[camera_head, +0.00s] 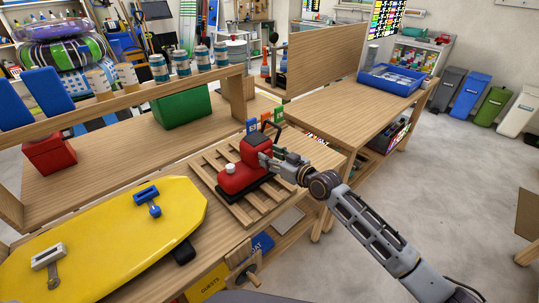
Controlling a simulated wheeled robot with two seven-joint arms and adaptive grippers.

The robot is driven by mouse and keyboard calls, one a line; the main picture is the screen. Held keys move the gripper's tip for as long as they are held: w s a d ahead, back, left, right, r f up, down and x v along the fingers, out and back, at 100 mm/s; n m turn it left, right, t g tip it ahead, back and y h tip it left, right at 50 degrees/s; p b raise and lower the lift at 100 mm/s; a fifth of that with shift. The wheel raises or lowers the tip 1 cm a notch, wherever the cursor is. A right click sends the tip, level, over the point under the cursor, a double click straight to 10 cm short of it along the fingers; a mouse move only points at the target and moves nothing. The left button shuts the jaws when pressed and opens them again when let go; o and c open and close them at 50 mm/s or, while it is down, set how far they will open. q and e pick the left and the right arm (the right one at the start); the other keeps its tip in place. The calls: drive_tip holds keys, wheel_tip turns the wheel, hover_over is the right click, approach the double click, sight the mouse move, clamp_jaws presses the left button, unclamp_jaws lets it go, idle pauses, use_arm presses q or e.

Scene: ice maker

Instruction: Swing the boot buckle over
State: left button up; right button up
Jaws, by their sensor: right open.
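A red boot (236,179) with a black sole stands upright on a slatted wooden rack (213,157) on the workbench. A black loop-shaped part (274,127) rises at the top right of the boot; I cannot tell whether it is the buckle. My right gripper (268,159) comes in from the right and is open at the boot's right side. Its fingers overlap the boot's edge, and I cannot tell whether they touch it. The buckle is not clearly visible, and the gripper hides part of that side. My left gripper is not in view.
A yellow board (110,240) with a blue fitting (147,195) and a grey fitting (48,257) lies left of the rack. A green bin (183,109) and a red bin (49,154) stand behind. A second table (335,110) with a blue tray (391,79) is at the right.

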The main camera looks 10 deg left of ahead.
drive_tip(key=shift+p+v, duration=0.5)
drive_tip(key=shift+v, duration=0.7)
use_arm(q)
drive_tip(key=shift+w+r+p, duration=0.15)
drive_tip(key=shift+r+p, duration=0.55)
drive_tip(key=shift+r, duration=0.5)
use_arm(e)
drive_tip(key=shift+v, duration=2.35)
